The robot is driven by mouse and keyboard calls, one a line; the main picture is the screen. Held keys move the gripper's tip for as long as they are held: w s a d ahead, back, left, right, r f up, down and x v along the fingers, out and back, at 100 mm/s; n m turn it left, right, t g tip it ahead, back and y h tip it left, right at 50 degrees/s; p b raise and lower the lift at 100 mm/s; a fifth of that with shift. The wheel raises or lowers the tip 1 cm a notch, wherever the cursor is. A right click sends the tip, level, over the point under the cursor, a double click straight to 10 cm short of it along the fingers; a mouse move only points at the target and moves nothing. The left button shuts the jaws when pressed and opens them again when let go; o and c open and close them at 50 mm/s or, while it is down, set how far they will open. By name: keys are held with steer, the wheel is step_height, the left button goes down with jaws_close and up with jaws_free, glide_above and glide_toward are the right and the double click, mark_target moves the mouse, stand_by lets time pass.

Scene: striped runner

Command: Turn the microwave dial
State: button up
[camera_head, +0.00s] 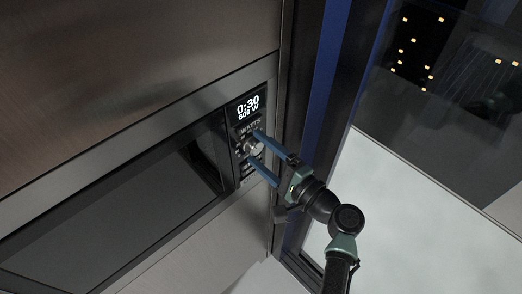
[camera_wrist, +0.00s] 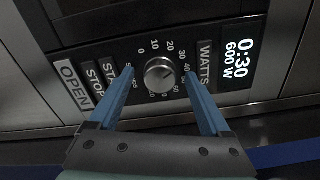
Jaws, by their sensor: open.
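The microwave (camera_head: 110,215) is built into the wall, with a dark door at left and a narrow control panel at its right end. The round silver dial (camera_wrist: 159,74) sits on that panel amid a ring of numbers, and it also shows in the head view (camera_head: 252,147). My gripper (camera_wrist: 159,72) is open, its two blue fingers on either side of the dial. A gap shows between each finger and the dial in the wrist view. I cannot tell how far the fingertips are from the panel.
The display (camera_wrist: 239,60) reads 0:30 and 600 W. Labelled buttons, including OPEN (camera_wrist: 75,85), lie on the dial's other side.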

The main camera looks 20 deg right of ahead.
steer(key=b+v, duration=0.3)
steer(key=v, duration=1)
